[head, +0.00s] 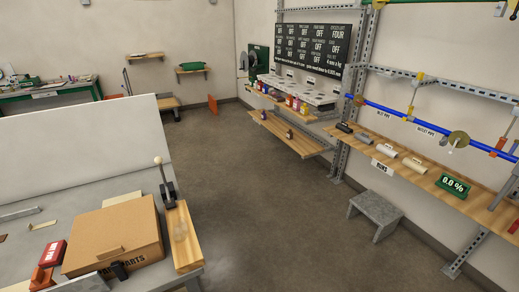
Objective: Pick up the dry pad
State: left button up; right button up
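No dry pad can be made out with certainty. A small red box with a white label (52,253) sits on the grey bench at the lower left; its lettering is too small to read surely. Neither of my grippers can be made out in the head view.
A cardboard parts box (115,232) sits on the grey bench (80,205), beside a lever on a wooden block (186,240). A grey step stool (376,213) stands below the right wall shelf (425,175). The middle floor (265,200) is clear.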

aim_at(53, 255)
jog(key=u, duration=1.9)
